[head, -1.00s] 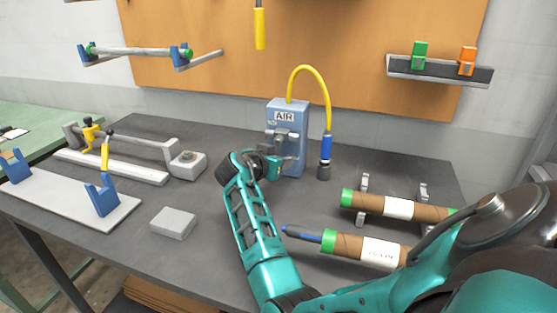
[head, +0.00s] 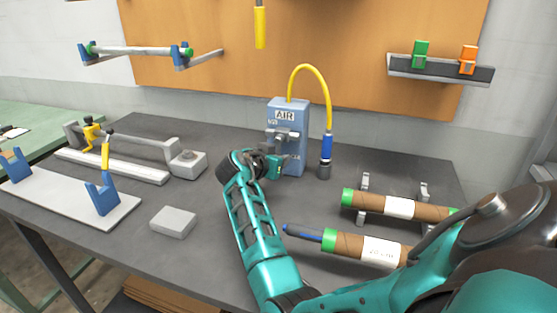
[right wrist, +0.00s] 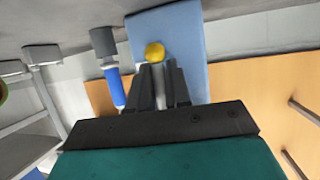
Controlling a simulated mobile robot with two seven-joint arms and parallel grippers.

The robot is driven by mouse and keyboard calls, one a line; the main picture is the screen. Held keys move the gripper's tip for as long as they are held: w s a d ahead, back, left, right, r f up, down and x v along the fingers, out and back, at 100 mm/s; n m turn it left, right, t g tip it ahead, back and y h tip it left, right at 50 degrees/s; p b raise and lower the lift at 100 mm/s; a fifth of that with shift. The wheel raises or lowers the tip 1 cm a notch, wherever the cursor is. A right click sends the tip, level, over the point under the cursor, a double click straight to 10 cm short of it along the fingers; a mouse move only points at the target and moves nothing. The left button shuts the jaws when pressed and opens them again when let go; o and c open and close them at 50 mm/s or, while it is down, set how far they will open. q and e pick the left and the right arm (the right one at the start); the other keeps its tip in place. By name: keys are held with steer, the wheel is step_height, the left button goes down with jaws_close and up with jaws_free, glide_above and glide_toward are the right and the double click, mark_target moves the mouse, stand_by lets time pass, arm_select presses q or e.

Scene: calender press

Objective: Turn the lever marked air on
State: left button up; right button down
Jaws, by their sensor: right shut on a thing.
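The pale blue box marked AIR (head: 286,106) stands on the dark bench at the back wall. My right gripper (head: 280,163) is at its lower front and hides most of the lever there. In the right wrist view my right gripper (right wrist: 160,75) is shut on the lever, and a yellow knob (right wrist: 155,53) shows just beyond the fingertips, in front of the blue box (right wrist: 182,38). Which way the lever is turned cannot be told. My left gripper is not in view.
A yellow hose (head: 313,68) arches from the box top to a blue fitting (head: 326,148) close on the right. Cardboard rolls (head: 399,207) lie right of my forearm. A grey block (head: 173,222) and a white plate with blue brackets (head: 102,195) are on the left.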

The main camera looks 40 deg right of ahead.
steer(key=shift+w+a+f+m+t+b, duration=0.15)
steer(key=shift+w+m+t+b, duration=0.25)
steer(key=shift+b, duration=0.5)
steer(key=shift+w+a+m+t+y+b, duration=0.25)
steer(key=shift+w+m+t+y+b, duration=0.2)
steer(key=shift+m+b, duration=0.45)
steer(key=shift+w+a+r+m+t+y+b, duration=0.15)
steer(key=shift+w+r+m+t+y+b, duration=0.15)
steer(key=shift+m+t+b, duration=0.2)
steer(key=shift+w+a+r+m+t+y+b, duration=0.1)
steer(key=shift+w+a+r+m+t+b, duration=0.1)
steer(key=shift+r+m+t+b, duration=0.3)
steer(key=c, duration=1.1)
jaws_free()
steer(key=shift+f+g, duration=0.1)
steer(key=shift+g, duration=0.15)
steer(key=shift+c, duration=0.2)
steer(key=v, duration=1.2)
steer(key=shift+s+a, duration=0.25)
